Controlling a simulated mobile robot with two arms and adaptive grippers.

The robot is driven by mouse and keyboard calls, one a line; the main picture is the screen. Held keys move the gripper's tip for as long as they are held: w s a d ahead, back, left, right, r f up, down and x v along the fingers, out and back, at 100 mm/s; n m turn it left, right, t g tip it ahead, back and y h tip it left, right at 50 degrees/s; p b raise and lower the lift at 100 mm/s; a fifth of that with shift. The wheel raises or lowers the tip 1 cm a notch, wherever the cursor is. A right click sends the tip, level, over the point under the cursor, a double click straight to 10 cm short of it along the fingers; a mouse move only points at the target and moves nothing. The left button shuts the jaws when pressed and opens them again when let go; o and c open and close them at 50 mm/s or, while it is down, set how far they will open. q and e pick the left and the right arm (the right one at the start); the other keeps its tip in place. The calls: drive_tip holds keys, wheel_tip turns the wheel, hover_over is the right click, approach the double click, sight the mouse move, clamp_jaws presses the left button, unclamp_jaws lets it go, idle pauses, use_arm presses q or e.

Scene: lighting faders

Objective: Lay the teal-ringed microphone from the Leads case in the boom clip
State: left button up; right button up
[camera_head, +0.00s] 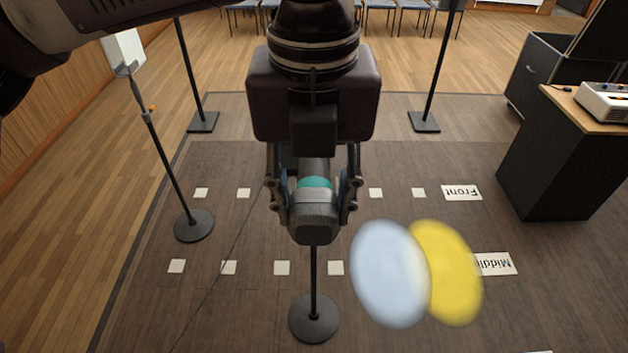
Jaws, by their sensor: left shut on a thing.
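My left gripper (315,203) hangs in the middle of the head view, its arm coming in from the upper left. It is shut on the teal-ringed microphone (315,229), with a finger on each side. The microphone's grey mesh head faces me, with the teal ring behind it. A thin dark stand (314,318) with a round base shows below the microphone. The upper part of this stand is hidden behind the microphone and gripper. I cannot make out the boom clip. The Leads case and my right gripper are not in view.
A round-based stand (194,225) with an orange mark on its pole stands at left. Two square-based poles (202,122) (424,121) stand farther back. Dark cabinets with a white device (606,101) are at right. Pale blue (388,275) and yellow (447,272) ovals overlap right of the microphone.

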use_arm(q)
drive_tip(key=f, duration=0.2)
drive_tip(key=shift+w+f, duration=0.2)
drive_tip(key=shift+f, duration=0.2)
drive_tip(key=shift+s+f, duration=0.15)
drive_tip(key=shift+f, duration=0.2)
drive_tip(key=shift+f+b, duration=0.3)
drive_tip(key=shift+f, duration=0.45)
drive_tip(key=o, duration=1.3)
drive_tip(key=shift+o, duration=0.8)
drive_tip(key=r, duration=1.2)
drive_tip(key=shift+s, duration=0.35)
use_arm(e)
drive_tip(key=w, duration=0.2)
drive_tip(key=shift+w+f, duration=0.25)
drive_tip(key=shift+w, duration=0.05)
